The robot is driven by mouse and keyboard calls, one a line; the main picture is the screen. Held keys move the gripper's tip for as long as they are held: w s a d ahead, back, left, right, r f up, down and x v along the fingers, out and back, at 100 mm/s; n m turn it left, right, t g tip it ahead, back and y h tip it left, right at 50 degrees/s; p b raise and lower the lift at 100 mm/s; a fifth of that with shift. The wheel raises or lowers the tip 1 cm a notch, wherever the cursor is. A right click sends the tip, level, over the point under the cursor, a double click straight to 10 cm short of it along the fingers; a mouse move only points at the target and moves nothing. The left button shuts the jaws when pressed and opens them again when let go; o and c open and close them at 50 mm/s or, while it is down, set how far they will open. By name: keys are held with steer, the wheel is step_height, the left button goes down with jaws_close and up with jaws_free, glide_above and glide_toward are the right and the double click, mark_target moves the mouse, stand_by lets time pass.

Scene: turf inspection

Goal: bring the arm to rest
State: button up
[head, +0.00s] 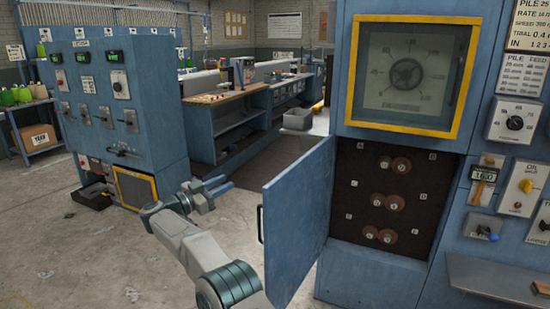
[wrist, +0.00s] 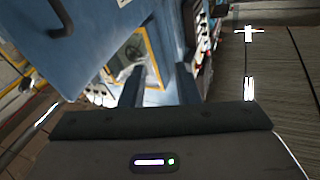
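My arm (head: 195,248) reaches up from the bottom of the head view, bent at the wrist. My gripper (head: 224,183) hangs in free air left of the open blue cabinet door (head: 297,225). Its two fingers are apart with nothing visible between them. In the wrist view my gripper (wrist: 160,78) also shows a clear gap between the fingers, with blue machinery and a yellow-framed window behind it.
The blue cabinet has a yellow-framed gauge window (head: 405,75) above a dark panel (head: 385,200) with several round terminals. A control console (head: 125,100) stands at left, and a workbench (head: 235,110) behind. Concrete floor (head: 110,255) is open at lower left.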

steer(key=w+d+r+n+t+y+p, duration=0.1)
steer(key=w+r+n+t+y, duration=0.15)
steer(key=r, duration=0.45)
steer(key=w+d+r+n+t+y, duration=0.1)
steer(key=w+d+r+t+y, duration=0.15)
steer(key=r, duration=0.35)
steer(key=s+d+r+n+y+p, duration=0.3)
steer(key=d+r+n+y, duration=0.3)
steer(key=r+n+y, duration=0.45)
steer(key=s+d+f+m+g+p, duration=0.1)
steer(key=s+d+f+g, duration=0.4)
steer(key=s, duration=0.9)
steer(key=s+d+f+m+g+h+p, duration=0.1)
steer(key=s+d+f+g+p, duration=0.1)
steer(key=s+d+f+g, duration=0.3)
steer(key=s+d+f+m+g+p, duration=0.1)
steer(key=s+d+f+g, duration=0.4)
steer(key=s, duration=2)
steer(key=d+f, duration=0.6)
steer(key=d, duration=0.5)
steer(key=shift+g, duration=0.4)
steer(key=shift+h, duration=0.25)
